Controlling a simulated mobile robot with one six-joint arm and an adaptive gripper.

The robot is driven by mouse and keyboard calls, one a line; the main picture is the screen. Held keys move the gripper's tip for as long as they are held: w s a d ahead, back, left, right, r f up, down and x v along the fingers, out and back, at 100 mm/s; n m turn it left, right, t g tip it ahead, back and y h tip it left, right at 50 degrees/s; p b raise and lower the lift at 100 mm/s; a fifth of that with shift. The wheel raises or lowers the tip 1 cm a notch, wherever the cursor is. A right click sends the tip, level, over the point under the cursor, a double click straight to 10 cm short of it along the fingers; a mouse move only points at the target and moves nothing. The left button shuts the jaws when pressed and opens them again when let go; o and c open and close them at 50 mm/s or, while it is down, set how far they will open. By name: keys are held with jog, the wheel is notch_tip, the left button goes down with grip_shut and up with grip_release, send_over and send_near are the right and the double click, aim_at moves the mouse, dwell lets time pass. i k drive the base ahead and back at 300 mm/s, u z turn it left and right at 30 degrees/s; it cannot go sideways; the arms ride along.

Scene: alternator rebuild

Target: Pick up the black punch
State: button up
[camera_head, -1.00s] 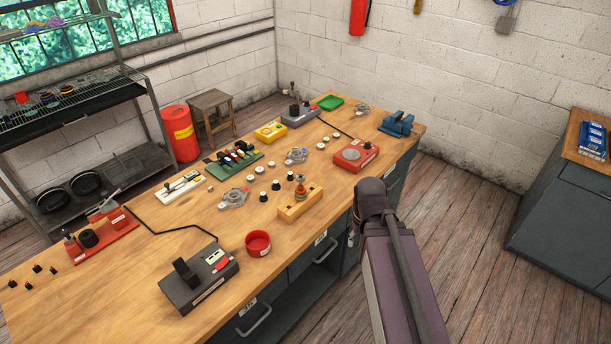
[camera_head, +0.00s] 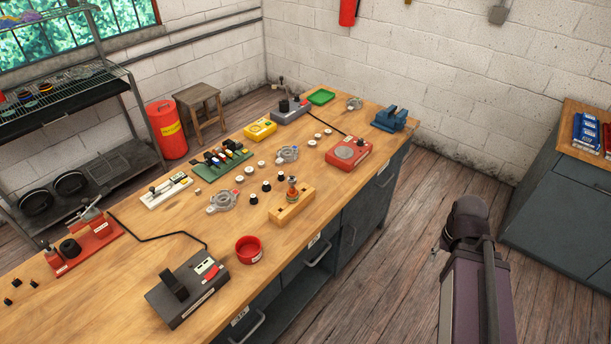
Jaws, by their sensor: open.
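A green rack (camera_head: 207,173) on the wooden workbench holds a row of small tools with coloured ends, including black, blue, red and yellow ones. A dark-ended tool (camera_head: 208,158) stands at its left end; it may be the black punch, but it is too small to be sure. My arm (camera_head: 470,225) rises at the lower right, over the floor and well clear of the bench and the rack. My gripper is hidden behind the arm, so its jaws do not show.
The bench (camera_head: 110,300) also carries a red bowl (camera_head: 249,250), a dark device (camera_head: 187,287), a wooden block (camera_head: 291,206), alternator parts, a red unit (camera_head: 349,151) and a blue vice (camera_head: 389,118). A grey cabinet (camera_head: 560,190) stands at right. Floor between is clear.

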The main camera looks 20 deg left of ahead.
aim_at(281, 177)
jog(key=z, duration=0.95)
jog(key=k, duration=0.65)
jog(key=u, duration=1.1)
jog(key=i, duration=0.95)
